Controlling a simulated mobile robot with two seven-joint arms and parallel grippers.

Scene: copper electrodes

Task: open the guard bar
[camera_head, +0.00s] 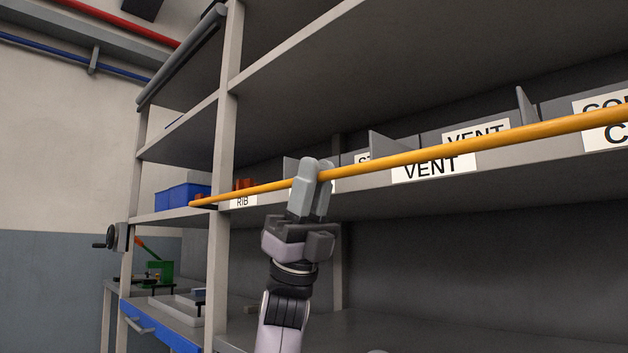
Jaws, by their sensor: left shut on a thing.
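The guard bar (430,152) is a long yellow-orange rod. In the head view it runs from its tapered-looking left end near the shelf post up to the right edge, in front of a labelled shelf. My left gripper (311,180) is shut on the guard bar, a little in from its left end. The fingers cover a short stretch of the bar. The bar's right end is outside the view. My right gripper is not in view.
A grey shelf rack with an upright post (219,180) stands around the bar. Label cards such as VENT (433,168) mark the shelf edge behind it.

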